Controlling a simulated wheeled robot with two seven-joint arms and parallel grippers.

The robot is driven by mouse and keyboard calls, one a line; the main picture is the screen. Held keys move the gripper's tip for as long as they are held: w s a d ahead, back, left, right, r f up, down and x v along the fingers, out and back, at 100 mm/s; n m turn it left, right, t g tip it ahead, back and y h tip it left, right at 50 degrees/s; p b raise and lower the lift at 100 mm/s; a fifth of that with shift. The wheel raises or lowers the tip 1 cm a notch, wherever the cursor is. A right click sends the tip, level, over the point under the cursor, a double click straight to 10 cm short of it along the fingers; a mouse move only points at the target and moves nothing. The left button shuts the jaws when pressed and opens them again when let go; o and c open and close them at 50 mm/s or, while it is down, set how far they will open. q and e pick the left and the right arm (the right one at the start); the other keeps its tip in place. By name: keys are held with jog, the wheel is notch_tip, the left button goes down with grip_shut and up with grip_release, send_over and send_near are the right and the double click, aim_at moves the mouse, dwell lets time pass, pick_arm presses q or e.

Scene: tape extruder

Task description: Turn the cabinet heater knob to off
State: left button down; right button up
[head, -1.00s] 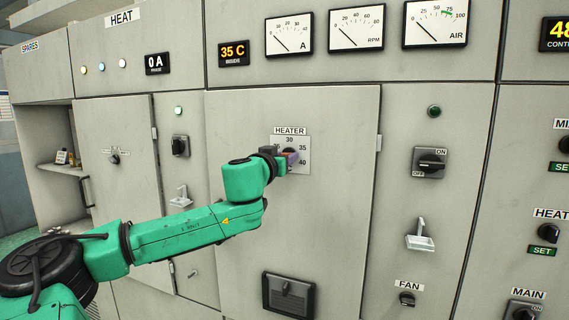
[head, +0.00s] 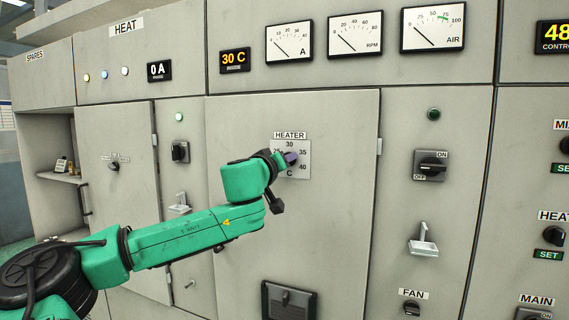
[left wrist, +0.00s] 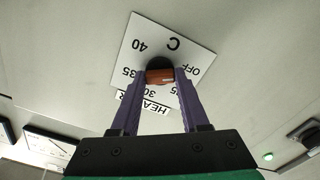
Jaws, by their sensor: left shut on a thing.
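The cabinet heater knob (left wrist: 160,76) is dark with an orange-brown face and sits at the middle of a white dial plate (left wrist: 142,42). In the left wrist view the plate reads upside down, with OFF, C, 40, 35 and 30 visible and another mark partly covered. The plate also shows in the head view (head: 303,172) under the HEATER label (head: 290,135). My left gripper (head: 291,158) is at the dial, its two purple fingers (left wrist: 160,80) shut on the knob's sides. The knob's exact pointing is hard to tell. My right gripper is not in view.
An orange display (head: 235,60) reads 30 C. A white handle (head: 423,240) sticks out at the right, and a vent box (head: 288,300) is below. The door face around the dial is flat and clear.

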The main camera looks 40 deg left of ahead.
pick_arm(q)
jog(key=shift+f, duration=0.15)
jog(key=shift+c, duration=2)
grip_release()
jog(key=b+v, duration=0.5)
jog(key=v, duration=0.9)
jog(key=shift+s+d, duration=0.2)
jog(key=shift+s, duration=0.05)
